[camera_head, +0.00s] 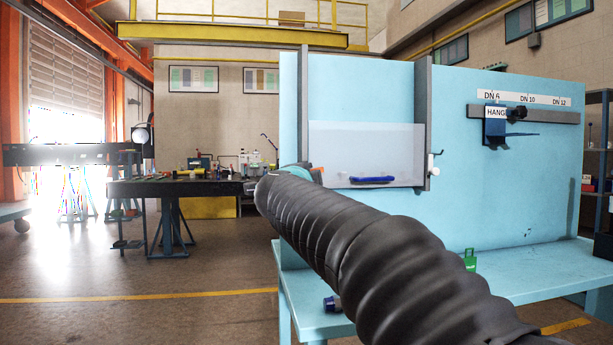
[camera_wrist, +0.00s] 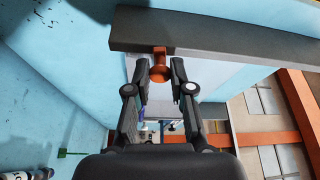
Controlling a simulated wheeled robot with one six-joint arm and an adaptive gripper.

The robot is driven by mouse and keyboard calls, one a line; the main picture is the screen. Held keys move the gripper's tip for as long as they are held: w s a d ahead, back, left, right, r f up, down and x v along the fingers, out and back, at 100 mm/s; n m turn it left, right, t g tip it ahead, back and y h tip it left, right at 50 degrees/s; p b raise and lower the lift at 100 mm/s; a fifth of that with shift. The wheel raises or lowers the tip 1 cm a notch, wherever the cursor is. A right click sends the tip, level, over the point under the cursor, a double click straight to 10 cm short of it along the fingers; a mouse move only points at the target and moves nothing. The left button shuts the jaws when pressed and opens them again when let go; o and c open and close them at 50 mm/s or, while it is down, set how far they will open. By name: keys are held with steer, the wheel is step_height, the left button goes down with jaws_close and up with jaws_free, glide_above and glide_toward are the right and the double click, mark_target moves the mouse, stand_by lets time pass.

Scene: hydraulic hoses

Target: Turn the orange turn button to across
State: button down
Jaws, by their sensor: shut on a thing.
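The orange turn button (camera_wrist: 160,73) shows in the wrist view at the edge of a dark grey rail (camera_wrist: 220,40). It has a round knob and a short tab reaching onto the rail. My gripper (camera_wrist: 160,70) has its two fingertips on either side of the knob and is shut on it. A pale panel (camera_head: 365,145) with a blue handle (camera_head: 372,180) sits between grey posts on the light blue board (camera_head: 480,200).
A rail with a blue holder (camera_head: 496,128) and a HANG label is at the board's right. A white hook (camera_head: 434,165) is on the right post. A green item (camera_head: 470,260) stands on the light blue bench (camera_head: 520,275).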

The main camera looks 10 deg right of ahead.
steer(key=shift+m+g, duration=0.4)
steer(key=shift+m, duration=0.6)
steer(key=c, duration=1)
jaws_free()
steer(key=v, duration=1.2)
